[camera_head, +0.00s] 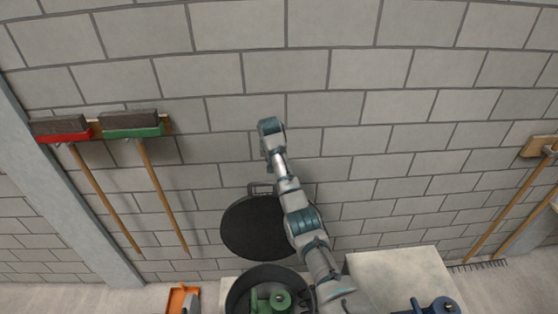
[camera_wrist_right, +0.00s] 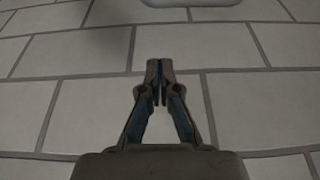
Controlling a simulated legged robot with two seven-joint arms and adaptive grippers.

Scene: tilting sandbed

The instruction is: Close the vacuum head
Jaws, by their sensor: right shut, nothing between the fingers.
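The vacuum head appears to be the round dark drum (camera_head: 236,294) at the bottom of the head view, with green parts (camera_head: 270,299) inside. Its round black lid (camera_head: 250,230) stands open, tilted up in front of the wall, with a small handle (camera_head: 262,188) on its upper edge. My right arm reaches up across the lid's right side. Its far end is above the handle, apart from it in the picture. My right gripper (camera_wrist_right: 159,82) shows in the wrist view, fingertips together and empty, against the wall. My left gripper is not in view.
A grey block wall (camera_head: 420,60) fills the back. Two brooms, one red (camera_head: 62,132) and one green (camera_head: 134,125), hang at left. An orange object (camera_head: 176,299) lies lower left. A pale slab (camera_head: 392,270) and a blue object (camera_head: 440,305) are at lower right.

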